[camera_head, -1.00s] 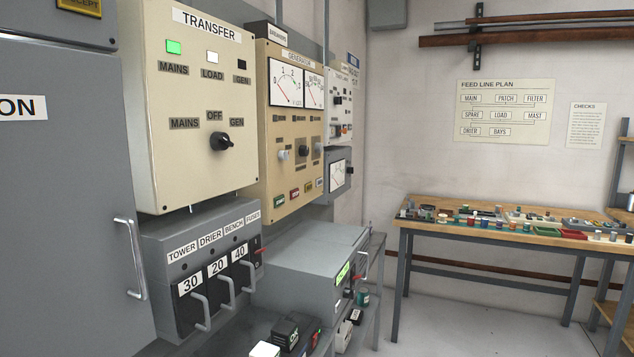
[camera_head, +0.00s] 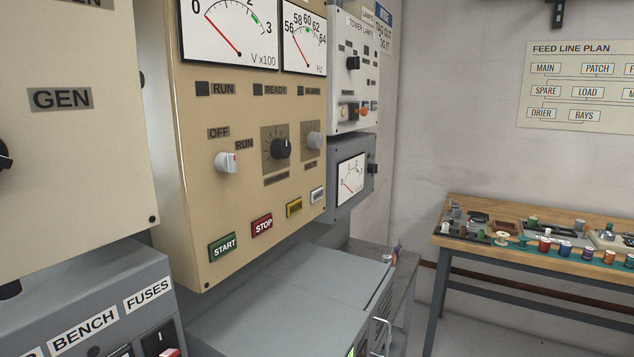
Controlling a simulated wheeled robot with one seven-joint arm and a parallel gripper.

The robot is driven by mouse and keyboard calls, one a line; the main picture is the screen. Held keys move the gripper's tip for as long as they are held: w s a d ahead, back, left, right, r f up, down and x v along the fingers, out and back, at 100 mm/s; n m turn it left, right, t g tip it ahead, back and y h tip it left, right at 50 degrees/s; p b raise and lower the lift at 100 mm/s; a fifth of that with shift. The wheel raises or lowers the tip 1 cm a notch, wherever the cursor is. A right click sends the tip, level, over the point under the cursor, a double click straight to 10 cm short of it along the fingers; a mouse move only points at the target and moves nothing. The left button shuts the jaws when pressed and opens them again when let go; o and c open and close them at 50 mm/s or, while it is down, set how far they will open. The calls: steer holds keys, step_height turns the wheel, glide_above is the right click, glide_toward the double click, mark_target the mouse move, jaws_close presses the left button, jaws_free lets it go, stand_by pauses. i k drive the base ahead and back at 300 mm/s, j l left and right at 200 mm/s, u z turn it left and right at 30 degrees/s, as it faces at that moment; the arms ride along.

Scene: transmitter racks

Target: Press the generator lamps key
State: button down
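The beige generator panel (camera_head: 190,150) fills the middle of the head view. Along its lower edge run a green START key (camera_head: 222,247), a red STOP key (camera_head: 262,225), a yellow key (camera_head: 294,207) and a white key (camera_head: 318,195). The lettering on the yellow and white keys is too small to read, so I cannot tell for certain which is the lamps key. The run lamp (camera_head: 203,88), ready lamp (camera_head: 258,90) and alarm lamp (camera_head: 302,91) look dark. My gripper is not in view.
A grey cabinet (camera_head: 290,290) juts out below the panel. The transfer panel (camera_head: 80,170) and fuse box (camera_head: 70,290) stand at left. A white "tower lamps" panel (camera_head: 345,85) and a meter box (camera_head: 351,172) are at right. A workbench (camera_head: 480,248) stands beyond.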

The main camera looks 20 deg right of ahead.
mark_target(317, 194)
steer(key=i+l, duration=0.25)
steer(key=i+l+u, duration=0.1)
steer(key=l, duration=0.3)
steer(key=i+l, duration=0.3)
steer(key=i+u, duration=0.05)
